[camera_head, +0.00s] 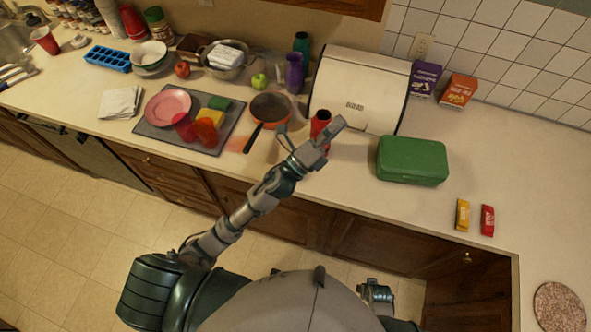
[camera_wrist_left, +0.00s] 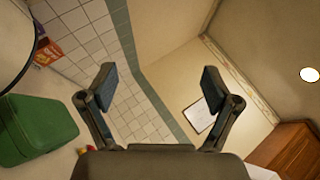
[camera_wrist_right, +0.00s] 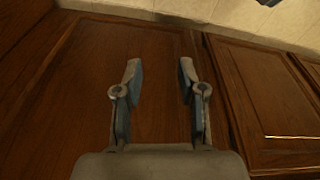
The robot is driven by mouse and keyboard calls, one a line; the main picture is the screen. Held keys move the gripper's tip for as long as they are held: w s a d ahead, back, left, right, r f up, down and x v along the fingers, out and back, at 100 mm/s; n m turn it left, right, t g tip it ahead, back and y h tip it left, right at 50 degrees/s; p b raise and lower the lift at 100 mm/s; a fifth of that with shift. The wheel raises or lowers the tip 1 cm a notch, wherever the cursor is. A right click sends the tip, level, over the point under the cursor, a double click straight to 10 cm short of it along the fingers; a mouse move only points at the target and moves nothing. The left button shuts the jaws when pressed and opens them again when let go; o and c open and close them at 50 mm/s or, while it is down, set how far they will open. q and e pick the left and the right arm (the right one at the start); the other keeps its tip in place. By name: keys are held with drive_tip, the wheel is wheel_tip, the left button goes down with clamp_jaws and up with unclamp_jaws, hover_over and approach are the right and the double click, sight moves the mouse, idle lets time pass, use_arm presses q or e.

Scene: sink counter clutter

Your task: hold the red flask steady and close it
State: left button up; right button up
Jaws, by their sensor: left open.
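A red flask (camera_head: 320,121) stands on the counter in front of the bread box in the head view. Its top looks dark; I cannot tell whether it is open or capped, and my left gripper hides its lower part. My left gripper (camera_head: 312,136) is in front of the flask, with its fingers spread. The left wrist view shows the same gripper (camera_wrist_left: 158,88) open and empty, and no flask between the fingers. My right gripper (camera_wrist_right: 158,75) is open and empty in the right wrist view, facing brown cabinet doors below the counter.
The bread box (camera_head: 355,90) stands behind the flask. A green box (camera_head: 412,160) is to its right, with yellow (camera_head: 462,215) and red (camera_head: 487,220) packets beyond. A pan (camera_head: 268,110) and a grey mat (camera_head: 160,131) with dishes are to the left.

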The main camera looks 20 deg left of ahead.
use_arm(q)
drive_tip(key=s+d+r+m+g+h, duration=0.1)
drive_tip(key=s+d+m+g+h, duration=0.25)
drive_tip(key=m+g, duration=0.35)
drive_tip(key=s+d+r+m+g+h, duration=0.2)
drive_tip(key=d+m+g+h, duration=0.3)
drive_tip(key=m, duration=0.5)
drive_tip(key=s+d+f+m+g+y, duration=0.2)
drive_tip(key=s+f+m+g+y, duration=0.2)
drive_tip(key=f+m+g+y, duration=0.75)
drive_tip(key=w+a+f+m+t+y, duration=0.3)
drive_tip(key=w+a+f+m+y, duration=0.2)
drive_tip(key=a+m, duration=0.35)
drive_tip(key=w+a+r+t+y, duration=0.1)
drive_tip(key=w+a+y, duration=0.1)
drive_tip(key=a, duration=0.4)
drive_tip(key=w+a+m+y, duration=0.1)
drive_tip(key=w+a+y, duration=0.2)
drive_tip(key=a+y, duration=0.2)
drive_tip(key=shift+a+r+t, duration=0.35)
drive_tip(key=shift+a, duration=0.5)
use_arm(e)
drive_tip(key=s+d+f+g, duration=0.1)
drive_tip(key=s+d+f, duration=0.2)
drive_tip(key=s+f, duration=1.4)
drive_tip(key=shift+s+f, duration=0.4)
drive_tip(key=shift+s, duration=0.35)
use_arm(q)
drive_tip(key=shift+f, duration=0.1)
